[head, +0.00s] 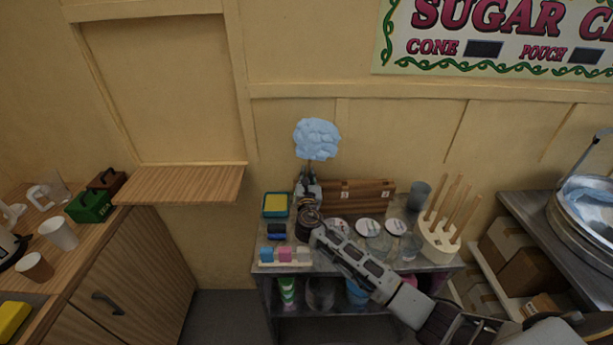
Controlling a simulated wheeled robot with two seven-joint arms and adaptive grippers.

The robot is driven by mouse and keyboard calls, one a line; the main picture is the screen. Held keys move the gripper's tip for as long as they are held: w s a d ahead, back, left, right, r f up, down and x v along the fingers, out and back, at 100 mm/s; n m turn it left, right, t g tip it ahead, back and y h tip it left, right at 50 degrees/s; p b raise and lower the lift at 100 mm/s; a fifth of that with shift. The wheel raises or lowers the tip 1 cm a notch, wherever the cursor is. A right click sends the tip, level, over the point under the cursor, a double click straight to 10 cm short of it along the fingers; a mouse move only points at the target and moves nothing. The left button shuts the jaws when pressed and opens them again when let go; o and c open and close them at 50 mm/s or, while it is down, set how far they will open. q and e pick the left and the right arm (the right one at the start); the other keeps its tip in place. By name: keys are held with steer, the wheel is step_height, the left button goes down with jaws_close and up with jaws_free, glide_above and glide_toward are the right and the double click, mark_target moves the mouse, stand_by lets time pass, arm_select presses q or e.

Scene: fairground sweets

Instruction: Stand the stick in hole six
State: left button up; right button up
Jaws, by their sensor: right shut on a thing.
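My right gripper (307,178) is shut on the stick, which carries a puff of blue candy floss (317,139) at its top. The floss is above the gripper, and most of the stick is hidden by the fingers. A brown wooden rack (365,192) with small white number labels stands just right of the gripper, at the back of the small table. My gripper and arm may cover its left end. The label numbers are too small to read, so I cannot tell which hole is six. My left gripper is not in view.
On the small table are a yellow sponge in a teal tray (275,212), coloured blocks (285,254), several round pale discs (367,227), a grey cup (419,195) and a cream holder (438,241) with several bare sticks. A wooden wall shelf (180,185) is at the left.

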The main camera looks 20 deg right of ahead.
steer(key=shift+f, duration=0.2)
steer(key=o, duration=0.8)
steer(key=shift+d, duration=0.15)
steer(key=shift+c, duration=0.2)
steer(key=shift+o, duration=0.5)
steer(key=shift+r, duration=0.1)
steer(key=o, duration=0.4)
steer(key=shift+s, duration=0.15)
steer(key=p+v, duration=0.3)
steer(key=v, duration=0.5)
